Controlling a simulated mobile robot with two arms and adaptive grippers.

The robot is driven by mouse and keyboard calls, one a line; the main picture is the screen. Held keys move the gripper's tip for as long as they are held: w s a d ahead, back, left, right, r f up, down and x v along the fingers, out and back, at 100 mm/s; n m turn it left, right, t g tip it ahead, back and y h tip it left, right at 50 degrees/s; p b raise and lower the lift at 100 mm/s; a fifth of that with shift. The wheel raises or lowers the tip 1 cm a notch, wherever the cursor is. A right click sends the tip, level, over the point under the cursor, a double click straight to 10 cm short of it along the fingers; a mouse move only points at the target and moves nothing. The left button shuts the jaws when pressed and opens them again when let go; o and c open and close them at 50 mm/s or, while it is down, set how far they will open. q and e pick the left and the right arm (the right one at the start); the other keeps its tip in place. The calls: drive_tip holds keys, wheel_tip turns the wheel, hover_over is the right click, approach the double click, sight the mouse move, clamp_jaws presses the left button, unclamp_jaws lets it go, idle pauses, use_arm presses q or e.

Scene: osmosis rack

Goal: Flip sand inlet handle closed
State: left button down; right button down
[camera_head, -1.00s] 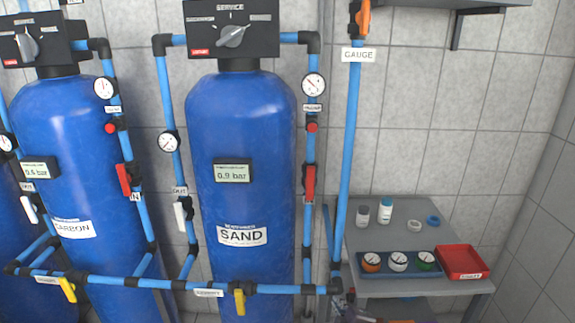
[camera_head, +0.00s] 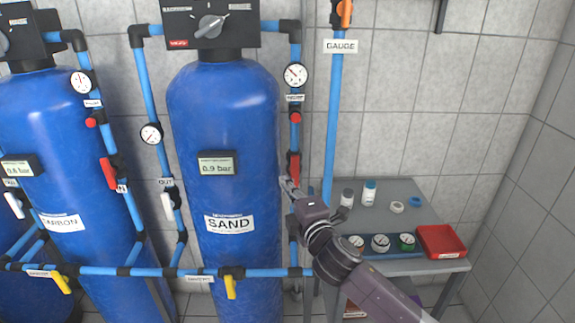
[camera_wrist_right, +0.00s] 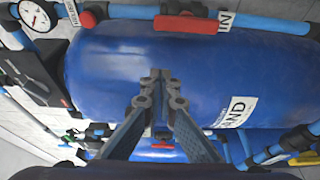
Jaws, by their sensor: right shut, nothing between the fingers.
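The sand inlet handle (camera_head: 293,167) is red and sits on the blue vertical pipe at the right of the sand tank (camera_head: 225,120). It lies along the pipe. In the right wrist view the red handle (camera_wrist_right: 186,24) is near the top, beside the "IN" label (camera_wrist_right: 225,21). My right gripper (camera_head: 288,184) is just below the handle in the head view and partly covers the pipe there. In the wrist view its fingertips (camera_wrist_right: 156,76) are together and empty, apart from the handle. My left gripper is not in view.
A red valve knob (camera_head: 295,118) and a gauge (camera_head: 295,75) are above the handle. The tall blue gauge pipe (camera_head: 333,130) stands close at right. A grey table (camera_head: 400,195) with bottles and a red tray (camera_head: 440,242) is behind my right arm.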

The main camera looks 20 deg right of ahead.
sight(295, 172)
drive_tip(key=w+p, duration=0.1)
drive_tip(key=w, duration=0.5)
drive_tip(key=w+p, duration=0.1)
drive_tip(key=w, duration=0.3)
drive_tip(key=shift+a+r+p, duration=0.1)
drive_tip(key=shift+a+p, duration=0.2)
drive_tip(key=shift+p, duration=0.05)
drive_tip(key=d+p, duration=0.1)
drive_tip(key=d, duration=0.1)
drive_tip(key=s+d+p, duration=0.1)
drive_tip(key=d, duration=0.1)
drive_tip(key=shift+s, duration=0.1)
drive_tip(key=shift+a, duration=0.1)
drive_tip(key=shift+f, duration=0.2)
drive_tip(key=shift+m+t+b, duration=0.3)
drive_tip(key=shift+m+b, duration=0.4)
drive_tip(key=shift+m, duration=0.1)
